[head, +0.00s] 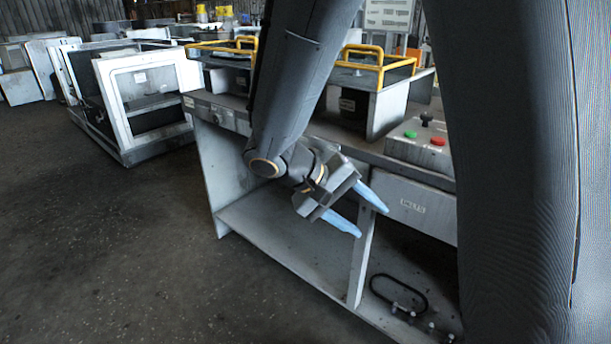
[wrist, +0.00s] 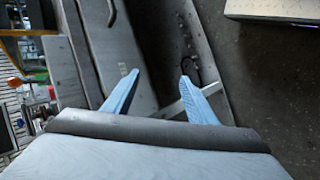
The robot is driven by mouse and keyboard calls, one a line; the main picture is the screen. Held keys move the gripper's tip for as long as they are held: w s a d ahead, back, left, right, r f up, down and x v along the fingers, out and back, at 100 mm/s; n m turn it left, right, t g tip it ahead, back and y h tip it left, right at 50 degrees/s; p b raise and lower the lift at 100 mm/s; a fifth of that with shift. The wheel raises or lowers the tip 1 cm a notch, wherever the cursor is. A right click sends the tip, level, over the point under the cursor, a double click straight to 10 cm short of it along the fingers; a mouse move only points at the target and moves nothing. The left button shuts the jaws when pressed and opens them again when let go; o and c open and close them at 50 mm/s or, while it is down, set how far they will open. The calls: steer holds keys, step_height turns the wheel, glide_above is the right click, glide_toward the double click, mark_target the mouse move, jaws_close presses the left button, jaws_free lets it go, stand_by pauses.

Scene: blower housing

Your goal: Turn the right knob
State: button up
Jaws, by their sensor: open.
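My gripper (head: 371,220) is open and empty, with two pale blue fingers spread apart. It hangs in front of the workbench (head: 283,253), before the open lower bay and left of the drawer front. The fingers also show in the wrist view (wrist: 160,76), with nothing between them. A control box (head: 403,150) on the bench top at the right carries a black knob (head: 426,117), a green button (head: 410,134) and a red button (head: 437,141). My gripper is below and left of this box, touching none of these. I cannot tell which part is the right knob.
A labelled drawer front (head: 413,205) sits under the control box. A black loop (head: 398,290) and several small pale fittings lie on the lower shelf. Yellow-handled housings (head: 372,92) stand on the bench. A white-framed cabinet (head: 150,95) stands at the left. The floor (head: 110,235) is clear.

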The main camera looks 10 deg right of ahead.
steer(key=w+a+t+h+b, duration=0.2)
steer(key=w+t+b, duration=0.1)
steer(key=w, duration=0.4)
steer(key=w+a+t+h+b, duration=0.2)
steer(key=w+a+t+b, duration=0.1)
steer(key=w, duration=0.3)
steer(key=m+t+h+b, duration=0.1)
steer(key=m+t+b, duration=0.15)
steer(key=t, duration=0.25)
glide_toward(314, 154)
steer(key=w+f, duration=0.1)
steer(key=w, duration=0.1)
steer(key=x, duration=0.7)
steer(key=shift+d+n+b, duration=0.35)
steer(key=shift+n+b, duration=0.05)
steer(key=shift+n, duration=0.05)
steer(key=shift+w, duration=0.1)
steer(key=c, duration=1.1)
steer(key=shift+o, duration=0.2)
steer(key=shift+n, duration=0.4)
